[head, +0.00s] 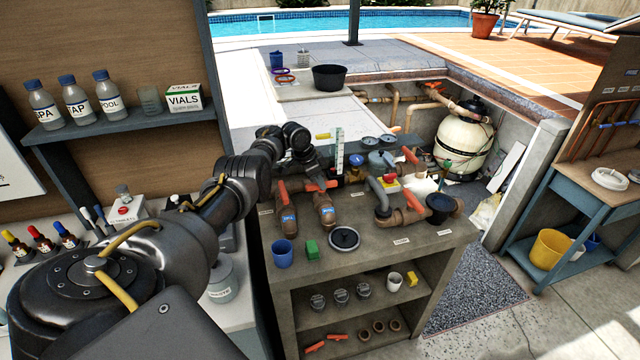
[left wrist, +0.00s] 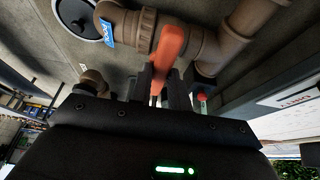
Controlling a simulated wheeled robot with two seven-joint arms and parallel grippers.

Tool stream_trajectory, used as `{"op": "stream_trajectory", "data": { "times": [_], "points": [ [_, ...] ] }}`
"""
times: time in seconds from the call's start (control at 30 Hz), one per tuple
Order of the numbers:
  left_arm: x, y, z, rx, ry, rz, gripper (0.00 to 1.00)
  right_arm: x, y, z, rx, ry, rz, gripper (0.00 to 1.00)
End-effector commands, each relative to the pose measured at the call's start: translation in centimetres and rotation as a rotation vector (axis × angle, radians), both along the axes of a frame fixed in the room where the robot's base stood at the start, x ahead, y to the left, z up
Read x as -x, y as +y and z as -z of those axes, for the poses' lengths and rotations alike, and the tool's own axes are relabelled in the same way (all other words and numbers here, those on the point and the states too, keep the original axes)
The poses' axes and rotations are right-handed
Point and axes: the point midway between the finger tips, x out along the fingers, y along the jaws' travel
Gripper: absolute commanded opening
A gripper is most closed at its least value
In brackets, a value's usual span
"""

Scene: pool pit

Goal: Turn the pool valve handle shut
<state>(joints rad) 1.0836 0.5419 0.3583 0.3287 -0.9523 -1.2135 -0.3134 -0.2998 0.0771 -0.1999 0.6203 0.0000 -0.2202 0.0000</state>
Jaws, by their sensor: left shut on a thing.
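The orange valve handle (head: 331,184) is on the brown pipe valve (head: 325,211) at the middle of the grey bench. In the left wrist view the orange handle (left wrist: 171,44) stands between my dark fingers, beside a blue label reading POOL (left wrist: 107,32) on the brown pipe (left wrist: 134,28). My left gripper (head: 319,182) reaches in from the left and is shut on this handle; it also shows in the left wrist view (left wrist: 160,85). The fingers partly hide the handle. A second valve with an orange handle (head: 283,191) is just left. My right gripper is not in view.
More brown pipes and another orange handle (head: 413,200) are to the right. A shelf with bottles (head: 74,101) stands left.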

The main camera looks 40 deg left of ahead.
Motion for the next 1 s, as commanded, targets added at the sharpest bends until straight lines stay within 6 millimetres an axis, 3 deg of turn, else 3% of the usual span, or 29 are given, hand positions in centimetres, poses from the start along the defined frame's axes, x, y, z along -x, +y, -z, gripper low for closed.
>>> {"op": "stream_trajectory", "data": {
  "times": [0.43,0.47,0.6,1.0],
  "points": [
    [0.11,-0.03,0.14,-0.001,0.004,0.012,0.00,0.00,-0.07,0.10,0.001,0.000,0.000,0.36],
    [0.11,-0.03,0.14,-0.001,0.004,0.012,0.21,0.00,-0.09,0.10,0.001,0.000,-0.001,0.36],
    [0.08,-0.02,0.10,-0.001,0.003,0.010,0.39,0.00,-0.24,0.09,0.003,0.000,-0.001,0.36],
    [0.22,0.22,-0.82,0.000,0.000,0.009,0.40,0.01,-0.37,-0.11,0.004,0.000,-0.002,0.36]
  ]
}}
